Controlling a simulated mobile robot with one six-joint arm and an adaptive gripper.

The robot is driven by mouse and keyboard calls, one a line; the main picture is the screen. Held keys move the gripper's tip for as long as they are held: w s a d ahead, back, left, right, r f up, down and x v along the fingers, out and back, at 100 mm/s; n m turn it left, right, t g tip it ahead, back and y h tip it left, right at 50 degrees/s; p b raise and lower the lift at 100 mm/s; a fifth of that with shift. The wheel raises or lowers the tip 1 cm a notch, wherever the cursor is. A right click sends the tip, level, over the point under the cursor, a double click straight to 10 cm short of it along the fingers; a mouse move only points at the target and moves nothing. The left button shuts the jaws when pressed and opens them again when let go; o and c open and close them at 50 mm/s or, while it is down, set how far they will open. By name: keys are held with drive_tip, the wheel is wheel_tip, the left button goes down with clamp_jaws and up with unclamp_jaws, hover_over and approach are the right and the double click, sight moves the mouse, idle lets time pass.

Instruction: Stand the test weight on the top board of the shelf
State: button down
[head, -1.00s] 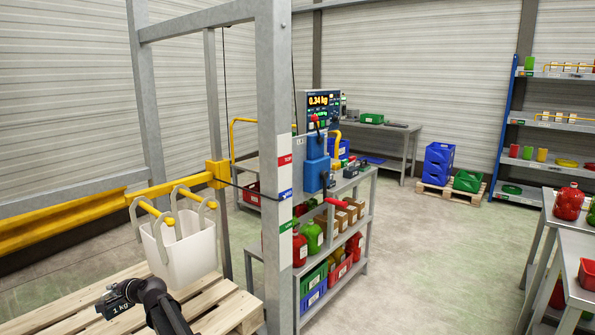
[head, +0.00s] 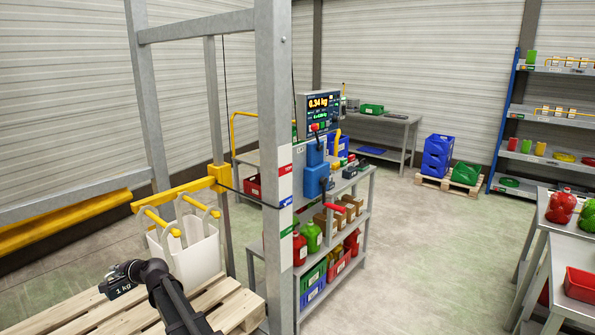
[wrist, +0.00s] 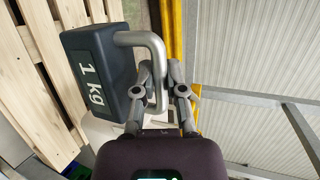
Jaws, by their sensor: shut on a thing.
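The test weight (head: 122,287) is a dark block marked "1 kg" with a grey bent handle. My gripper (head: 141,270) is shut on that handle. In the wrist view the weight (wrist: 92,75) hangs to the left of my gripper (wrist: 161,78), with the handle between the fingers. In the head view it appears over the wooden pallet; its height above it is hard to tell. A blue-framed shelf (head: 517,107) stands at the far right, its top board (head: 562,71) holding a green cup and small items. A nearer grey shelf (head: 331,252) stands in the middle.
A grey steel post (head: 274,160) rises between my arm and the middle shelf. Tables with red containers are at the right. The floor (head: 430,245) between is open.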

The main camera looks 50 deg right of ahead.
drive_tip(key=shift+r+p, duration=1.05)
drive_tip(key=shift+r, duration=0.45)
drive_tip(key=shift+s, duration=0.1)
